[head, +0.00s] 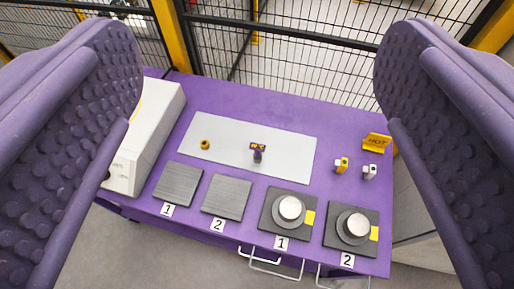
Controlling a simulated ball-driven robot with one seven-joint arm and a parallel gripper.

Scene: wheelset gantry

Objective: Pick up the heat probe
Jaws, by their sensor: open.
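What looks like the heat probe (258,151), a small device with a yellow-and-dark head and a dark purple body, is on the light grey mat (225,148) on the purple table. I cannot tell for sure that it is the probe. My gripper (258,90) is open and empty. Its two purple, studded fingers frame the view at left and right, well apart. The device shows between them, lower in the picture, and neither finger touches it.
A small yellow ring-like piece (205,145) is on the mat. Dark plates (178,184) and silver cylinders on dark bases (290,209) line the front. A white box (146,135) stands left. Small yellow (341,164) and white (369,172) pieces and a HOT sign (377,142) are right. Mesh fence stands behind.

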